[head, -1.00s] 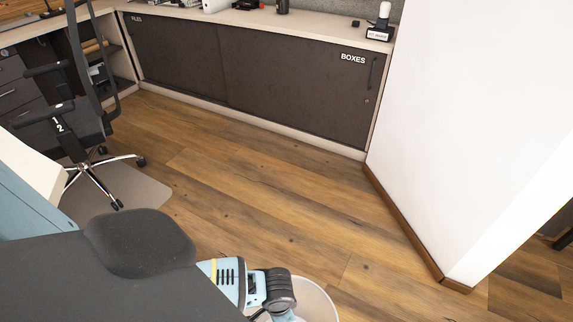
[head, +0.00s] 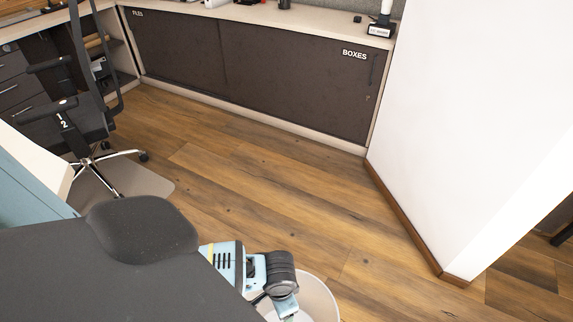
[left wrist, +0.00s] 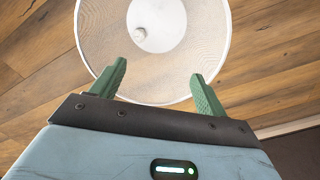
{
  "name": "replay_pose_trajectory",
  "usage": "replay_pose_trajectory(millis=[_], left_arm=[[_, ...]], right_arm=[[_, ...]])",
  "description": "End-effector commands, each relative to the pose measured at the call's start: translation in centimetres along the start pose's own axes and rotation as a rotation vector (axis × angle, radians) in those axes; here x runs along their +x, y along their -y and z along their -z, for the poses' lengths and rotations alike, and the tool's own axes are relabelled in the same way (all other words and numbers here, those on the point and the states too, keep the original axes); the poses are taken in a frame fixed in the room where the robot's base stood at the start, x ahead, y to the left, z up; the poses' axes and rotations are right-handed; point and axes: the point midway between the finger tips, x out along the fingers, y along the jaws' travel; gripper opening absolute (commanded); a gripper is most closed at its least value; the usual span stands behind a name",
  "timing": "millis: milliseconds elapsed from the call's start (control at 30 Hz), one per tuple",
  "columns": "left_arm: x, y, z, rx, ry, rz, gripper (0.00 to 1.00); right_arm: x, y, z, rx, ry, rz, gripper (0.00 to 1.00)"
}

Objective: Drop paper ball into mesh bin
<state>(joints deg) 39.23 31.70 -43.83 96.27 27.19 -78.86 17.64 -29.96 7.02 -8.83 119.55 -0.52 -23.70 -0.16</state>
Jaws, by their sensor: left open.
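The mesh bin (left wrist: 98,72) is a round white open-topped bin standing on the wood floor. In the head view only part of its rim (head: 329,292) shows at the bottom edge, beside my left arm. A small whitish paper ball (left wrist: 140,35) lies inside, on the bin's pale bottom in the left wrist view. My left gripper (left wrist: 158,68) has its green fingers spread wide, with nothing between them, over the near side of the bin. In the head view my left gripper (head: 287,308) is partly cut off at the bottom. My right gripper is not in view.
A dark cabinet (head: 290,85) with sliding doors runs along the back under a pale counter (head: 310,25). A white wall (head: 460,120) with a brown baseboard stands at right. An office chair (head: 90,130) stands at left. The wood floor between is clear.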

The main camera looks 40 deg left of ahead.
Motion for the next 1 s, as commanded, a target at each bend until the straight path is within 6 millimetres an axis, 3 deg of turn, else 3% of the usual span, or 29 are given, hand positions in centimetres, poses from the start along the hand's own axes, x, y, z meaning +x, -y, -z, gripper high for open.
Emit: replay_pose_trajectory(millis=[100,233,1000], left_arm=[[-1.7,0.1,0.0,-0.001,-0.002,0.000,0.75],[-2.4,0.0,0.0,-0.001,0.001,0.000,0.75],[-2.5,0.0,0.0,-0.001,0.001,-0.001,0.75]], right_arm=[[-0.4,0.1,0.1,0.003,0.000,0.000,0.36],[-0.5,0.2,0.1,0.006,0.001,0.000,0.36],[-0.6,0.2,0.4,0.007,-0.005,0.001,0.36]])
